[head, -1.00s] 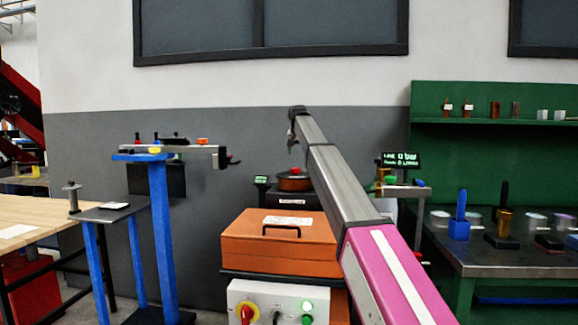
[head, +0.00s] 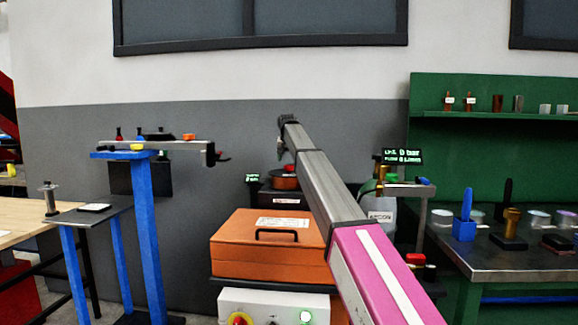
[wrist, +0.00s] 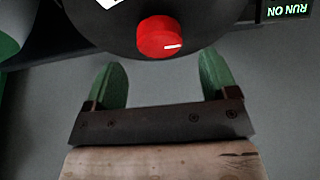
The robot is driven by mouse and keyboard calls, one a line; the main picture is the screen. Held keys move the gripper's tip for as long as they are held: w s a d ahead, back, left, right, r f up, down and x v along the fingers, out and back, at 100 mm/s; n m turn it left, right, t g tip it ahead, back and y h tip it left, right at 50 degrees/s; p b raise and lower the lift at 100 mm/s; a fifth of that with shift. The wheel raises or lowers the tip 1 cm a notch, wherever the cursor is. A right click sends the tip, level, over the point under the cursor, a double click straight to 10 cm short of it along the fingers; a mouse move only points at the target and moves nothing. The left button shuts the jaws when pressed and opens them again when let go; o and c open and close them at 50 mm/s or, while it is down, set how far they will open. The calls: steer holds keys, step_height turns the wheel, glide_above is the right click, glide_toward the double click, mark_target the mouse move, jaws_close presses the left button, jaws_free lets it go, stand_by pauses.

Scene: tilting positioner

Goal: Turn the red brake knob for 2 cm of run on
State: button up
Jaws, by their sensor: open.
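The red brake knob (wrist: 161,37) shows in the wrist view at the top middle, on the dark round body of the positioner (wrist: 100,35). A white pointer line on it points right. My gripper (wrist: 162,80) is open, with two green fingers spread wide. The knob is ahead of the gap between the fingertips, and nothing is between the fingers. In the head view my gripper (head: 281,150) is small and dark beside the positioner (head: 285,182).
An orange case (head: 265,250) sits on a control box (head: 275,305) in front of the positioner. A blue stand (head: 148,220) is at the left. A green workbench (head: 490,255) with tools and a gas display (head: 402,157) are at the right.

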mark_target(289, 167)
steer(key=x, duration=0.4)
steer(key=shift+f, duration=0.1)
steer(key=shift+c, duration=0.4)
steer(key=c, duration=0.9)
steer(key=shift+o, duration=0.2)
steer(key=shift+n, duration=0.4)
steer(key=n+y, duration=0.2)
steer(key=n, duration=0.3)
steer(key=shift+d+n, duration=0.15)
steer(key=shift+n, duration=0.15)
steer(key=n+g+y, duration=0.1)
steer(key=n, duration=0.1)
steer(key=n+y, duration=0.1)
steer(key=n, duration=0.2)
steer(key=shift+w+g, duration=0.1)
steer(key=shift+g, duration=0.3)
steer(key=shift+n, duration=0.3)
